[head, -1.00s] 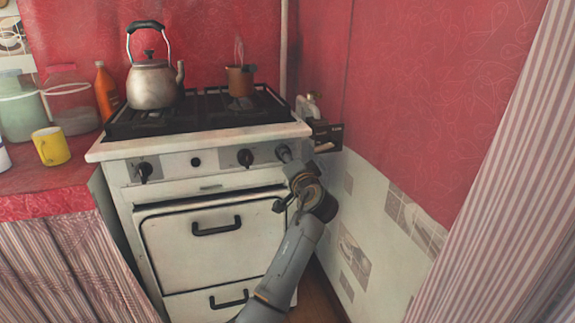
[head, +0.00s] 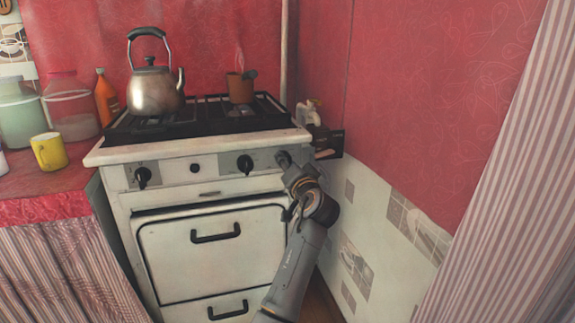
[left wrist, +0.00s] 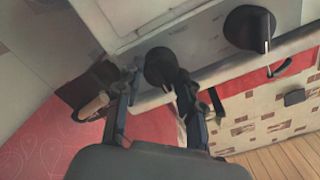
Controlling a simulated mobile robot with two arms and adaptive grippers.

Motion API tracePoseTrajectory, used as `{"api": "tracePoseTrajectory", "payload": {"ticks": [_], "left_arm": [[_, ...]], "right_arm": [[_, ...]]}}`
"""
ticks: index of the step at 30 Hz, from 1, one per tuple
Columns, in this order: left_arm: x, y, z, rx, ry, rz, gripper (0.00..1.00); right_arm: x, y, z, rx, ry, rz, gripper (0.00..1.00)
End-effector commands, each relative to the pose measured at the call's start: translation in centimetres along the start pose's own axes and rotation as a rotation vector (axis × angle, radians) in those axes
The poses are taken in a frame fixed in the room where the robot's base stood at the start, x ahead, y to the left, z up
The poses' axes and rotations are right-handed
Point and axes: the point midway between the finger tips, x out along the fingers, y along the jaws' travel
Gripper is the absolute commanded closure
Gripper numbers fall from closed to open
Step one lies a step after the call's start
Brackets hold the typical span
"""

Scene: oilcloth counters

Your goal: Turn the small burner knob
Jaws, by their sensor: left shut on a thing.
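The small burner knob (left wrist: 159,67) is a dark round knob on the stove's front panel, seen in the left wrist view. My left gripper (left wrist: 157,77) is shut on it, with one finger on each side. My right gripper is not in view.
A metal kettle (head: 155,92) and a brown pot (head: 240,88) stand on the stove top (head: 200,147). The oven door handle (head: 215,234) sticks out below the panel. A tiled wall (head: 385,225) is close on the right. A yellow mug (head: 50,151) stands on the left counter.

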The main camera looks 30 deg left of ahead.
Motion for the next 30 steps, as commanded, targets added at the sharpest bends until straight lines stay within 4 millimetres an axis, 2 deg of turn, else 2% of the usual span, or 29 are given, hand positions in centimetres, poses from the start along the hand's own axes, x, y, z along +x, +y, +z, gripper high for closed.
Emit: {"api": "tracePoseTrajectory", "payload": {"ticks": [1, 2, 5, 17, 20, 30], "left_arm": [[0.0, 0.2, 0.1, -0.001, -0.004, 0.004, 0.94], [0.0, 0.2, 0.1, -0.001, -0.004, 0.004, 0.61], [0.0, 0.2, 0.1, -0.001, -0.003, 0.003, 0.4], [-0.5, 0.1, 0.0, 0.0, -0.001, 0.002, 0.39], [-1.8, 0.2, 0.1, -0.001, -0.001, 0.004, 0.39], [-8.9, 0.2, 0.1, -0.002, -0.001, 0.004, 0.39]], "right_arm": [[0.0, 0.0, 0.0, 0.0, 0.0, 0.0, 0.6], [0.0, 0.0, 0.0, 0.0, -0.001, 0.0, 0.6], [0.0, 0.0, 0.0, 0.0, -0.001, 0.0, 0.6], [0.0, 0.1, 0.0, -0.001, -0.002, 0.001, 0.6], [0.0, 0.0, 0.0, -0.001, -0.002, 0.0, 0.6], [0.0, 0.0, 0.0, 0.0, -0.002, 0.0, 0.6]]}}
